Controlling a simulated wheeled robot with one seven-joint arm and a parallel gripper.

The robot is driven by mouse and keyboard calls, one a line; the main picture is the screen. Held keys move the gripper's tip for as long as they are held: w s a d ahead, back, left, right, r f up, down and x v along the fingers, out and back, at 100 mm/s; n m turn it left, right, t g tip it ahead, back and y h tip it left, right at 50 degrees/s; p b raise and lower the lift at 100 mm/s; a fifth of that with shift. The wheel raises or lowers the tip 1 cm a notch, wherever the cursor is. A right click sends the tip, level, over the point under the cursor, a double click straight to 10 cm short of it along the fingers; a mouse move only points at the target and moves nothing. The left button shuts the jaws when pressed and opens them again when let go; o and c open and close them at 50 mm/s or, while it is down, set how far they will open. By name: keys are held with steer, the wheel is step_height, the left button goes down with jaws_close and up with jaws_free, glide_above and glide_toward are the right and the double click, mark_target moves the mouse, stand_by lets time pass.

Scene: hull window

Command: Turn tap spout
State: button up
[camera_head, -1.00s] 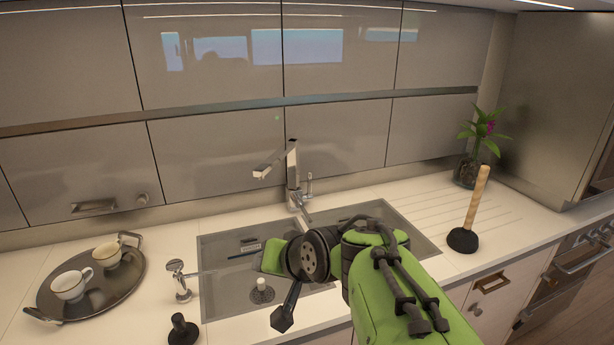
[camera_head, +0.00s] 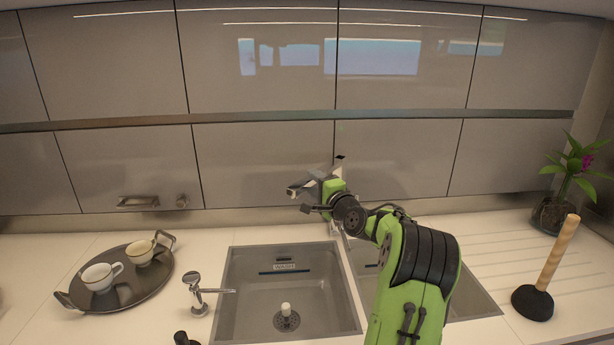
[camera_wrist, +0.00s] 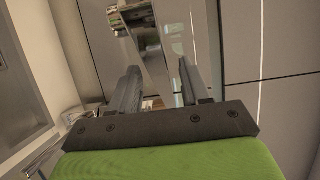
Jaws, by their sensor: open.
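The chrome tap stands behind the double sink, and its spout (camera_head: 319,174) shows in the head view, partly covered by my gripper (camera_head: 298,198). Part of its upright (camera_head: 346,240) shows below my wrist. In the wrist view a shiny, reflecting bar that looks like the spout (camera_wrist: 150,45) lies ahead of my gripper (camera_wrist: 158,80), across the gap between its two fingers. I cannot tell whether either finger touches the spout.
A dark tray (camera_head: 128,293) with two cups stands on the left counter. A small chrome dispenser (camera_head: 195,292) stands by the left basin (camera_head: 240,300). A plunger (camera_head: 545,275) and a potted plant (camera_head: 553,212) stand at the right. Glossy cabinet panels rise close behind the tap.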

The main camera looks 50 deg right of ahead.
steer(key=x, duration=0.4)
steer(key=shift+w, duration=0.3)
jaws_close()
